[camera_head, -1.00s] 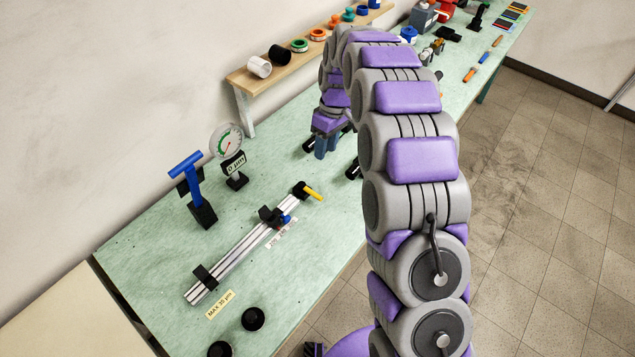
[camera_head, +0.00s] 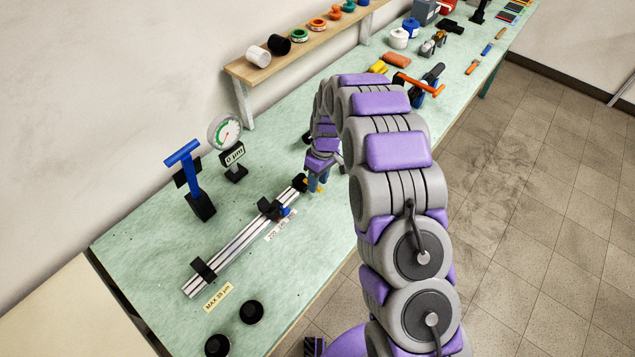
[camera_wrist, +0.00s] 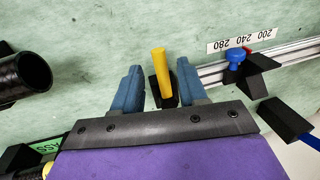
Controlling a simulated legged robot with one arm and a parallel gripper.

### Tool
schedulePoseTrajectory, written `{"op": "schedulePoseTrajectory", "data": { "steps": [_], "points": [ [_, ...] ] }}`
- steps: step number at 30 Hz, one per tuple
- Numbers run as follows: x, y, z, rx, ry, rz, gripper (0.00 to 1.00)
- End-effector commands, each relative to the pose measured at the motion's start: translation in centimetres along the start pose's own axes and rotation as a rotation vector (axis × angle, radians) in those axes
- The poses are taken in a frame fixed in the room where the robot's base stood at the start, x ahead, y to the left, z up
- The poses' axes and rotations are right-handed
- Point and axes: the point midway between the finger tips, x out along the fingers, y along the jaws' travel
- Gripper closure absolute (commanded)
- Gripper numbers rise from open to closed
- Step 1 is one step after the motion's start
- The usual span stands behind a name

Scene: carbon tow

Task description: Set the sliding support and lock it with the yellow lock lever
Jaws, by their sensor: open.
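A yellow lock lever (camera_wrist: 159,62) stands on a black end block (camera_wrist: 163,90) of the silver rail (camera_head: 233,246). My gripper (camera_wrist: 158,68) is open, its two blue fingers on either side of the lever with gaps visible. In the head view, my gripper (camera_head: 314,184) is at the rail's far end and hides most of the lever. The black sliding support (camera_head: 268,208) is on the rail near that end. In the wrist view, the support (camera_wrist: 262,64) has a blue knob (camera_wrist: 236,58) and a red mark beside a 200, 240, 280 scale label (camera_wrist: 241,41).
A dial gauge (camera_head: 225,132) with a 0 µm display and a blue T-handle tool (camera_head: 184,154) stand behind the rail. Black round cups (camera_head: 251,311) sit at the near end. A black tube (camera_wrist: 24,77) lies left of my gripper in the wrist view.

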Motion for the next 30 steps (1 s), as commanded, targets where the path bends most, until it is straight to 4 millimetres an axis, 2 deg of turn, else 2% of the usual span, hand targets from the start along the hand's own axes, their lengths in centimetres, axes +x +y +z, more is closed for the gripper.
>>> {"op": "schedulePoseTrajectory", "data": {
  "steps": [4, 12, 25, 30],
  "points": [
    [0.79, -0.03, -0.05, 0.000, 0.000, 0.001, 0.58],
    [0.91, -0.06, -0.05, 0.000, -0.001, 0.001, 0.58],
    [0.91, -0.06, -0.03, 0.000, -0.002, 0.000, 0.98],
    [0.92, -0.04, -0.03, 0.000, -0.002, 0.000, 1.00]
  ]
}}
